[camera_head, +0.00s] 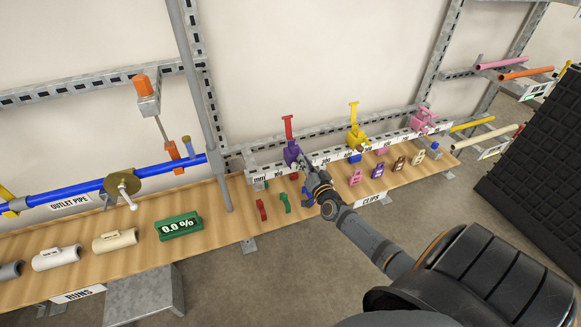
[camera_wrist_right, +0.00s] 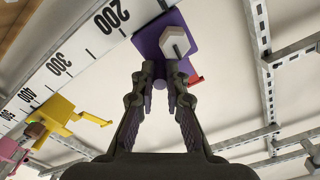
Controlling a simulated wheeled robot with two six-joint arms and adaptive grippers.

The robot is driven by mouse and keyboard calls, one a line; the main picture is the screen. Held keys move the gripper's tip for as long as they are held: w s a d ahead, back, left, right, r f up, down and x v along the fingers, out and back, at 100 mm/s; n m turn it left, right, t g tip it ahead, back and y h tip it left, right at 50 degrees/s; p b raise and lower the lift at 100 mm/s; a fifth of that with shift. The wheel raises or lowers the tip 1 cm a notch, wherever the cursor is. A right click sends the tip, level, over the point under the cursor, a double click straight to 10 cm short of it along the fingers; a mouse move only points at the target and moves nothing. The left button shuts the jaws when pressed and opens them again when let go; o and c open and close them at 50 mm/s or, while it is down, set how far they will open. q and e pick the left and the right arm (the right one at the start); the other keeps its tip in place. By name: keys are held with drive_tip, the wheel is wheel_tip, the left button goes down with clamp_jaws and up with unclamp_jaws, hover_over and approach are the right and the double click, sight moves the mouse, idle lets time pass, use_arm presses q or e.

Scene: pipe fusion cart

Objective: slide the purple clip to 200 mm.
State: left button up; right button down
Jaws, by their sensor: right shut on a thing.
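The purple clip (camera_head: 291,152) sits at the left part of the white scale rail (camera_head: 330,153). My right gripper (camera_head: 304,163) reaches it from the front right. In the right wrist view the purple clip (camera_wrist_right: 150,42) has a pale hexagonal knob, and my right gripper (camera_wrist_right: 161,78) is shut on its lower purple part. The clip's edge lies just right of the 200 mark (camera_wrist_right: 112,16) there, on the side away from 300. The exact reading is partly hidden by the clip. My left gripper is not in view.
A yellow clip (camera_head: 357,139) and a pink clip (camera_head: 422,119) stand further right on the rail. Small coloured tags and clips lie on the wooden shelf (camera_head: 240,219) below. A blue pipe (camera_head: 70,188) and a green 0.0 % display (camera_head: 178,226) are at left.

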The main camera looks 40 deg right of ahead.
drive_tip(key=d, duration=0.2)
drive_tip(key=s+d, duration=0.1)
drive_tip(key=d, duration=0.2)
drive_tip(key=shift+s+d+b, duration=0.1)
drive_tip(key=shift+s+b, duration=0.05)
drive_tip(key=shift+b, duration=0.15)
drive_tip(key=c, duration=1.4)
unclamp_jaws()
drive_tip(key=shift+o, duration=0.2)
drive_tip(key=v, duration=1.2)
drive_tip(key=shift+f, duration=0.1)
